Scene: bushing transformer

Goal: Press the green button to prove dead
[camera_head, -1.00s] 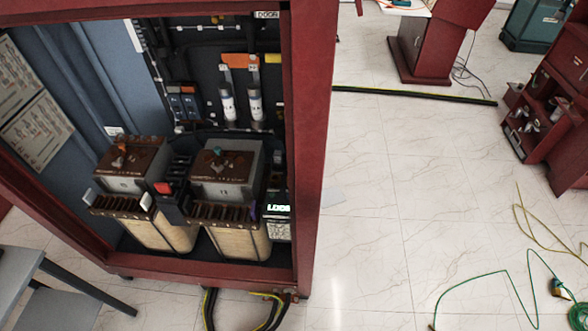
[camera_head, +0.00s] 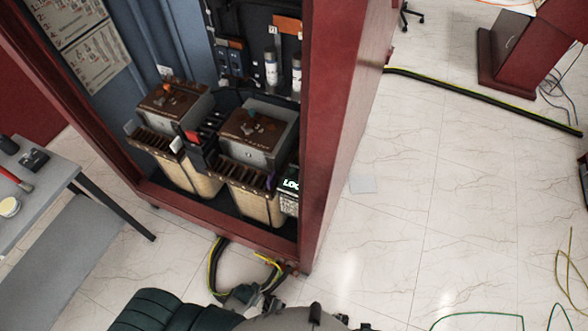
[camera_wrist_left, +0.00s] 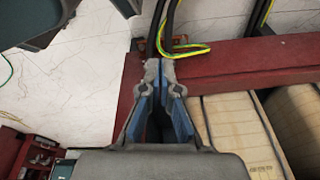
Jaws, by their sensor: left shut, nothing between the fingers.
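I cannot make out a green button in either view. The open red cabinet (camera_head: 330,150) stands in the head view with two transformers inside, a left one (camera_head: 172,108) and a right one (camera_head: 257,130). A red part (camera_head: 193,136) sits between them, and a small lit green-white label or display (camera_head: 290,184) is at the lower right. In the left wrist view my left gripper (camera_wrist_left: 160,71) is shut and empty, its tips over the cabinet's bottom edge near the cables. My right gripper is not recognisable in view.
Black and yellow-green cables (camera_head: 215,265) come out at the cabinet's foot. A grey bench (camera_head: 50,185) with small tools stands at the left. A dark cable (camera_head: 470,97) crosses the floor behind. The pale tiled floor (camera_head: 410,210) right of the cabinet is mostly clear.

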